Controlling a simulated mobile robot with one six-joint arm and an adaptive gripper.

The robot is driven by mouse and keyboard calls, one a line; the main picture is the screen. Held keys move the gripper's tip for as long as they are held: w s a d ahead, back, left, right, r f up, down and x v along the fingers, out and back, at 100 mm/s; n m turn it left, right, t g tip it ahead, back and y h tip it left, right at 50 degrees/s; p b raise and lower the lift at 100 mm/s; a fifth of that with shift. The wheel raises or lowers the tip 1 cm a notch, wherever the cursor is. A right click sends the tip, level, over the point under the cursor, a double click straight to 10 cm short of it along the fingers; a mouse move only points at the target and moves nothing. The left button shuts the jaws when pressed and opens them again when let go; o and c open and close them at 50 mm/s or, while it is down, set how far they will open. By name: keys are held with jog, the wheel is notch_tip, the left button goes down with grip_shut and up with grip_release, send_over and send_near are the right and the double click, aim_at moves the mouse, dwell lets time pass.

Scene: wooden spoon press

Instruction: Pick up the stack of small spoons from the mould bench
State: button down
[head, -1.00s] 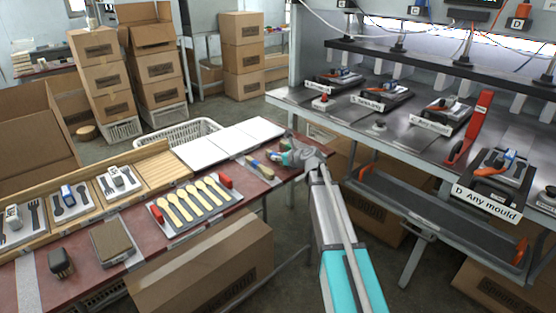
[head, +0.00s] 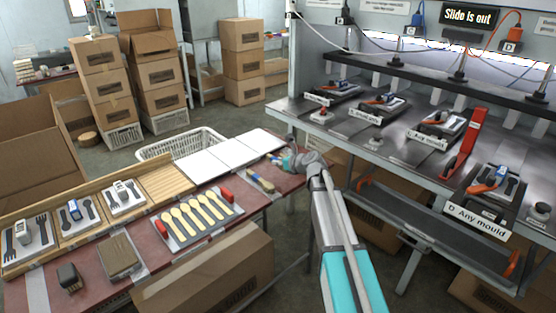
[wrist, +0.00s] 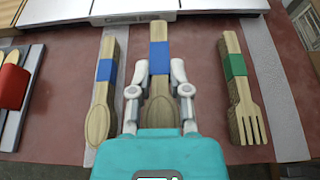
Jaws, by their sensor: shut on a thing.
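In the wrist view, a stack of wooden spoons (wrist: 159,55) with a blue band lies on the dark red bench top (wrist: 208,120). My gripper (wrist: 160,82) has its two white fingers shut on the sides of this stack, above the bowl end. I cannot tell whether the stack touches the bench. Another spoon stack (wrist: 102,105) with a blue band lies to the left, apart from my fingers. A fork stack (wrist: 241,95) with a green band lies to the right. In the head view my gripper (head: 285,160) is small and partly hides what it holds.
White boards (head: 230,152) lie behind the stacks. The steel press bench (head: 400,150) with several moulds stands to the right. A lit sign (head: 468,15) reads "Slide is out".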

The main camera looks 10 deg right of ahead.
jog(key=s+r+p, duration=0.6)
jog(key=s+r, duration=0.1)
jog(key=s, duration=0.5)
jog(key=shift+r, duration=0.2)
jog(key=shift+d, duration=0.1)
jog(key=shift+w+p, duration=0.1)
jog(key=shift+p, duration=0.2)
